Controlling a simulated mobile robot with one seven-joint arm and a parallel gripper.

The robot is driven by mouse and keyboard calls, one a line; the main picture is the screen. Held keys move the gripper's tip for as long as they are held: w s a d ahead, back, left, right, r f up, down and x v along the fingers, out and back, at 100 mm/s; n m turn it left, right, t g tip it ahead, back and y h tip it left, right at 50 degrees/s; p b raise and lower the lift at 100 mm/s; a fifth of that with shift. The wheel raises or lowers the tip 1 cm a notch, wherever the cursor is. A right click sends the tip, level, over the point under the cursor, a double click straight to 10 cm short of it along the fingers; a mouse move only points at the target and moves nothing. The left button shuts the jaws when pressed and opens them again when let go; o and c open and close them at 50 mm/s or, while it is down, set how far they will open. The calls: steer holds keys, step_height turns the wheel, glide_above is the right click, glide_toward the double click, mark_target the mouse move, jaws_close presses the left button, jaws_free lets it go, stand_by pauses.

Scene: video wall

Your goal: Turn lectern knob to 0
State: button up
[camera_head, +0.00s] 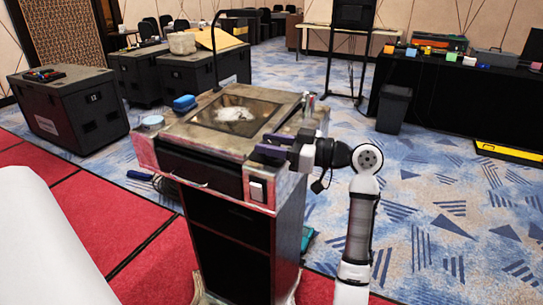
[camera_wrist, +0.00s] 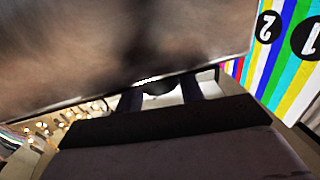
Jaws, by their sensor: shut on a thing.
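The lectern (camera_head: 170,133) has a worn tan top with a dark glass panel. My gripper (camera_head: 262,148) is at its right front edge, with purple fingers pointing left. In the wrist view the two fingers reach up to a dark rounded knob (camera_wrist: 158,87) under the edge of a large brown surface. The gripper is shut on the knob, one finger at each side. A pale dial with a dark-marked rim shows around the knob. Its numbers and the pointer cannot be read. In the head view the knob is hidden by the gripper.
A blue item (camera_head: 184,103) and a round tin (camera_head: 152,122) sit at the lectern's left. Black cases (camera_head: 70,110) stand behind left.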

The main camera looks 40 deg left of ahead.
steer(key=n+g+h, duration=0.2)
steer(key=g, duration=0.1)
steer(key=n+g+h+b, duration=0.1)
steer(key=n+g, duration=0.1)
steer(key=g, duration=0.1)
steer(key=shift+h, duration=0.4)
steer(key=shift+f+n+g+h, duration=0.1)
steer(key=shift+n+g+h, duration=1.3)
steer(key=shift+n+h, duration=0.3)
steer(key=shift+f+h, duration=0.1)
steer(key=shift+h, duration=0.2)
steer(key=o, duration=0.7)
steer(key=shift+s, duration=0.1)
